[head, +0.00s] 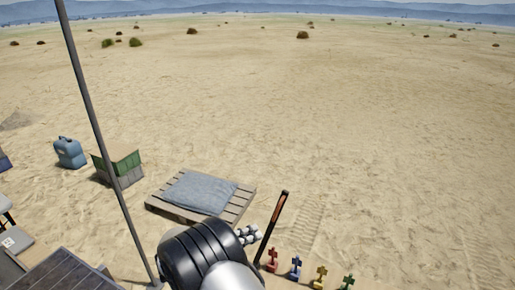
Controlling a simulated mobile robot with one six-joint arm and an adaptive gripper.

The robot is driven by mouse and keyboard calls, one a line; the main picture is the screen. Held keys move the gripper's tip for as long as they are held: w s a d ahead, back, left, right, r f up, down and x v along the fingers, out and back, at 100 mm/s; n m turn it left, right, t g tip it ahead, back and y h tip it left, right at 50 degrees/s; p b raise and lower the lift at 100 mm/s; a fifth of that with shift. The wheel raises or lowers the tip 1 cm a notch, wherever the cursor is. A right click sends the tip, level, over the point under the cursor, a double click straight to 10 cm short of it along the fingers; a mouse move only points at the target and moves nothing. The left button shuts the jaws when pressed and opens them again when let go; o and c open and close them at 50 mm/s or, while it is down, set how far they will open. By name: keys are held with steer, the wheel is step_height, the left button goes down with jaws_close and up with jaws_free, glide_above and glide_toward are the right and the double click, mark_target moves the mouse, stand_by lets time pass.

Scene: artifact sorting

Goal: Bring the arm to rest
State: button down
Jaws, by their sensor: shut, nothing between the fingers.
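My arm shows as a black ribbed joint and a pale rounded link at the bottom centre of the head view. My gripper is not in view, so its jaws cannot be seen. The arm covers part of the ground at the bottom of the picture.
A wooden pallet (240,203) with a grey-blue cloth (200,191) lies beyond the arm. Near the arm are a brown upright handle (272,226), pale objects (250,234) and several coloured markers (296,266). A pole (97,130), crate (123,170) and blue jerrycan (70,152) stand left. Open sand lies right.

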steer(key=s+d+r+m+g+y+b, duration=0.25)
steer(key=s+d+m+g+b, duration=0.2)
steer(key=s+d+m, duration=0.35)
steer(key=s+d+r+m+g+y+b, duration=0.25)
steer(key=s+d+m+b, duration=0.25)
steer(key=d+m, duration=0.45)
steer(key=s+f+m+t+y+b, duration=0.1)
steer(key=s+f+m+y+b, duration=0.1)
steer(key=s+m, duration=0.5)
steer(key=s+f+m+y+b, duration=0.3)
steer(key=s+m+b, duration=0.2)
steer(key=s+m, duration=0.2)
steer(key=s+f+m+t+y+b, duration=0.1)
steer(key=s+f+m+y+b, duration=0.1)
steer(key=s+m+b, duration=0.2)
steer(key=s+m, duration=0.3)
steer(key=m, duration=0.1)
steer(key=shift+s+a+f+t+y, duration=0.2)
steer(key=shift+a+t+y, duration=0.1)
steer(key=shift+y, duration=0.1)
steer(key=c, duration=2.3)
jaws_free()
steer(key=shift+w, duration=0.1)
